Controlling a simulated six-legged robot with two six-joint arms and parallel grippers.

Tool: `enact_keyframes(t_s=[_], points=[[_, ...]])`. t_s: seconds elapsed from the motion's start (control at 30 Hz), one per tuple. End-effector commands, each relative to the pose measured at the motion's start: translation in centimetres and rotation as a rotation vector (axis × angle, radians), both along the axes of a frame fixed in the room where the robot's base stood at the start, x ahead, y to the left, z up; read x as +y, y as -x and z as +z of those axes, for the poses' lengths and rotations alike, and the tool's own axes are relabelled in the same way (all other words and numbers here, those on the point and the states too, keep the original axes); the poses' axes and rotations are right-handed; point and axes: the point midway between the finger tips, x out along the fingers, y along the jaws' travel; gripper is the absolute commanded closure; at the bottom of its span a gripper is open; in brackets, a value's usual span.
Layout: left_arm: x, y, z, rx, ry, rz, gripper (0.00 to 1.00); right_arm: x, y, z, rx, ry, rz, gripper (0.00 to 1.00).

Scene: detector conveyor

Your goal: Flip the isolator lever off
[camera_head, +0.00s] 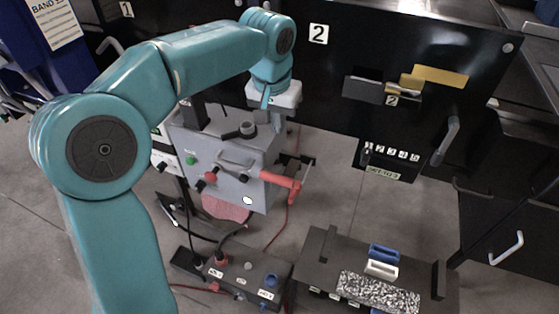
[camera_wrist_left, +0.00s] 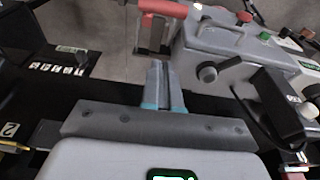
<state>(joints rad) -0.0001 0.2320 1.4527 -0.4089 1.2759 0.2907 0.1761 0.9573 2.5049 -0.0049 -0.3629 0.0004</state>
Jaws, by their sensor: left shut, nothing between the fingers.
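The red lever (camera_head: 281,180) sticks out from the right side of a grey box (camera_head: 235,165) in the head view. It also shows at the top of the left wrist view (camera_wrist_left: 163,9), beyond my fingers. My left arm reaches over the box from the left. Its gripper, with a pale body, is above and behind the box in the head view, where its fingertips are hard to make out. In the left wrist view my left gripper (camera_wrist_left: 164,72) is shut and empty, with a visible space between it and the lever. My right gripper is not in view.
A black panel marked 2 (camera_head: 318,34) stands behind the box. A black tray (camera_head: 325,245) with blue and white pieces and a speckled block is at lower right. A dark connector box (camera_head: 240,270) with cables lies on the floor. Grey floor is open right of the lever.

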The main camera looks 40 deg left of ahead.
Motion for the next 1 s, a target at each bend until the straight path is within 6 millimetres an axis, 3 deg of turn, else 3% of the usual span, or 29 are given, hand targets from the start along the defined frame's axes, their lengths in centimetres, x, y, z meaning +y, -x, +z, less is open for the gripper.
enact_keyframes(t_s=[0.27,0.67,1.0], points=[[0.0,-0.3,-1.6,0.003,0.000,-0.002,1.00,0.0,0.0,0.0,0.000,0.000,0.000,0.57],[0.4,-2.1,-9.7,0.004,0.001,-0.004,1.00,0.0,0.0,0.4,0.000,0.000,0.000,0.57],[-0.1,-0.2,-13.0,0.000,0.001,-0.004,1.00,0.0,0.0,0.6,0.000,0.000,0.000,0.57]])
